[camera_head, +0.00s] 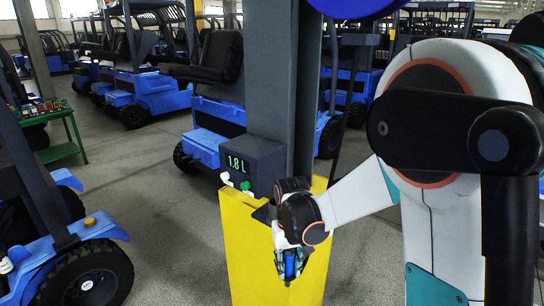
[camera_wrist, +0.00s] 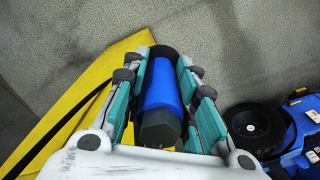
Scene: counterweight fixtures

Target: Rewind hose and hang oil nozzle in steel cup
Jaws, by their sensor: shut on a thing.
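My gripper (camera_head: 289,264) is in front of the yellow post base (camera_head: 250,240) in the head view. Its fingers are shut around a blue cylinder with a dark faceted end, which looks like the oil nozzle (camera_wrist: 161,88); a blue piece of it also shows in the head view (camera_head: 290,266). In the wrist view the teal-padded fingers lie along both its sides. A thin black line, perhaps the hose (camera_wrist: 68,125), runs diagonally over the yellow surface. A blue round part, perhaps the reel (camera_head: 358,6), is cut off at the top. I cannot make out a steel cup.
A dark meter box (camera_head: 252,165) reading 1.8 L, with a white and a green knob, is on the grey column (camera_head: 282,80). Blue forklifts (camera_head: 75,250) stand at left and behind. A green table (camera_head: 60,150) is at far left. Grey floor (camera_head: 165,225) is open left of the post.

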